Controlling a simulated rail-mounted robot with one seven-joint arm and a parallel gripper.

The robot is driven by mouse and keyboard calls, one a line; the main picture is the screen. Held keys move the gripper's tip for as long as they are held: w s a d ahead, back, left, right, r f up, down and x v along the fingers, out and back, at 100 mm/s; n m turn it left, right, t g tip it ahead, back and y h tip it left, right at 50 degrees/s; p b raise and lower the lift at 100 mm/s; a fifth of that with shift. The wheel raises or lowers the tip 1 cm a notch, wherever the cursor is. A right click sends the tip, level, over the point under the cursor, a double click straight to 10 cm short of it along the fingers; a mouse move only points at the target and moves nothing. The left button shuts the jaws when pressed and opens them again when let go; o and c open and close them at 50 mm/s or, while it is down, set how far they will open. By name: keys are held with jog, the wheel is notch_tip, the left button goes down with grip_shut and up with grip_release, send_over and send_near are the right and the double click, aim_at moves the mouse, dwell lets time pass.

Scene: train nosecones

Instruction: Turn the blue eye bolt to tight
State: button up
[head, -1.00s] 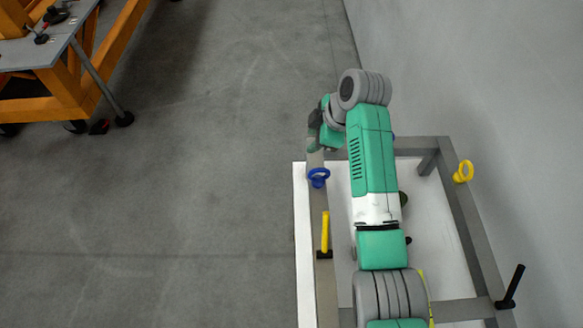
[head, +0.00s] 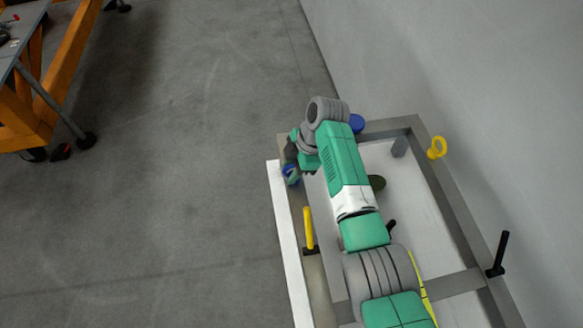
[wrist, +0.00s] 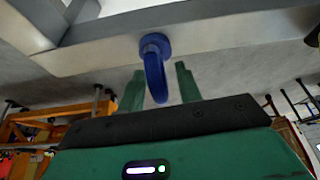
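The blue eye bolt (head: 290,171) stands on the left rail of the grey frame, partly covered by my gripper in the head view. In the wrist view the blue eye bolt (wrist: 155,70) shows its round collar against the rail and its ring nearly edge-on. My gripper (wrist: 160,82) is open, with one green finger on each side of the ring. I see a gap to the right finger; the left finger is close to the ring, and I cannot tell whether it touches.
A yellow-handled lever (head: 309,230) stands on the same rail, nearer me. A yellow eye bolt (head: 437,148) and a black handle (head: 498,255) are on the right rail. Another blue part (head: 357,123) shows behind my arm. An orange-legged table (head: 50,100) stands far left.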

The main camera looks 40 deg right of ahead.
grip_shut()
jog(key=shift+r+p, duration=0.15)
jog(key=shift+p, duration=0.15)
jog(key=shift+w+r+m+t+p, duration=0.1)
jog(key=shift+m+t+p, duration=0.3)
jog(key=shift+m+p, duration=0.6)
jog(key=m+h+p, duration=0.1)
jog(key=m, duration=0.1)
jog(key=m+t+h+p, duration=0.1)
jog(key=m+p, duration=0.1)
jog(key=m, duration=0.1)
jog(key=shift+w+d+m, duration=0.1)
jog(key=shift+d+m, duration=0.05)
jog(key=shift+m, duration=0.15)
jog(key=m+h+p, duration=0.1)
jog(key=m, duration=0.2)
jog(key=m+h+p, duration=0.1)
jog(key=m+p, duration=0.1)
jog(key=m, duration=0.1)
jog(key=shift+d+t+h, duration=0.2)
jog(key=shift+t+h, duration=0.1)
jog(key=shift+h, duration=0.1)
jog(key=shift+d+m+h+p, duration=0.15)
jog(key=shift+m+h+p, duration=0.6)
jog(key=shift+m, duration=1.75)
jog(key=shift+g, duration=0.4)
